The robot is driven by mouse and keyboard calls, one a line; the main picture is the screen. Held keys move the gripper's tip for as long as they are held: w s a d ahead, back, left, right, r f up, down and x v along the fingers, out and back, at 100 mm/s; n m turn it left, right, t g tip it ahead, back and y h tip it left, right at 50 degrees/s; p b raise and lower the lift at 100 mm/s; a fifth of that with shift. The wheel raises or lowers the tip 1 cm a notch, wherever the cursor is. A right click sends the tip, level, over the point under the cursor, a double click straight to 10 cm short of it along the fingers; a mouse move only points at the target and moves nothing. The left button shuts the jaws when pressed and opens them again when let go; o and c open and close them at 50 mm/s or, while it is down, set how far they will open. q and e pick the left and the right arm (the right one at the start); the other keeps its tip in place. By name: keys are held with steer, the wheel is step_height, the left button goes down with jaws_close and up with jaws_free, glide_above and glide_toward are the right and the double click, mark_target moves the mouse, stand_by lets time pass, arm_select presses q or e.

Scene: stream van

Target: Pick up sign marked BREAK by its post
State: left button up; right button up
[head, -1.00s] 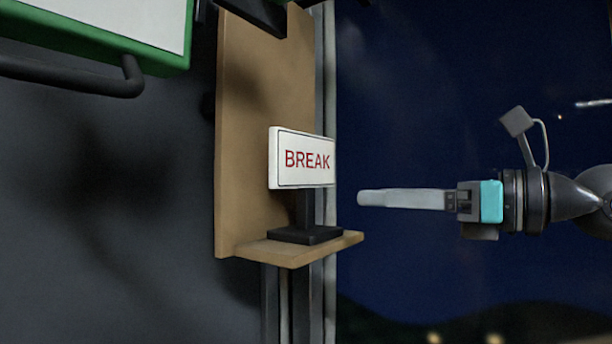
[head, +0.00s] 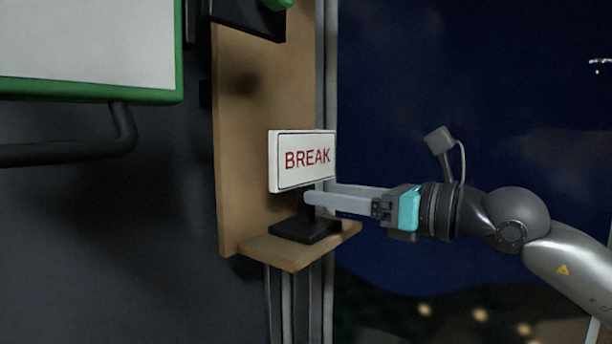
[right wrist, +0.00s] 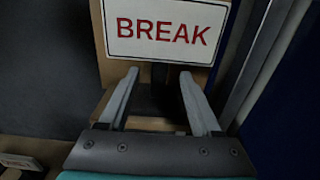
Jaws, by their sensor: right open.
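The white sign marked BREAK (head: 304,159) stands upright on a small wooden shelf, on a dark post and a black base (head: 305,230). In the right wrist view the sign (right wrist: 168,28) is at the top, with its dark post (right wrist: 160,74) below it between my fingers. My right gripper (head: 312,200) is open just under the sign panel, its fingers reaching in from the right at post height. In the right wrist view the open fingers (right wrist: 158,85) lie either side of the post, apart from it. My left gripper is not in view.
The wooden shelf (head: 275,252) juts from a tall wooden back board (head: 245,130). A green-framed white panel (head: 90,45) with a dark bar (head: 60,152) is at the upper left. A dark window lies to the right, behind my arm.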

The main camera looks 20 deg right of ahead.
mark_target(312, 224)
steer(key=shift+w+a+p, duration=0.3)
steer(key=shift+p, duration=0.05)
steer(key=p+x, duration=0.2)
steer(key=x, duration=0.1)
steer(key=shift+w, duration=0.1)
steer(key=shift+w+a+f, duration=0.15)
steer(key=shift+w+a, duration=0.3)
steer(key=shift+w, duration=0.05)
jaws_close()
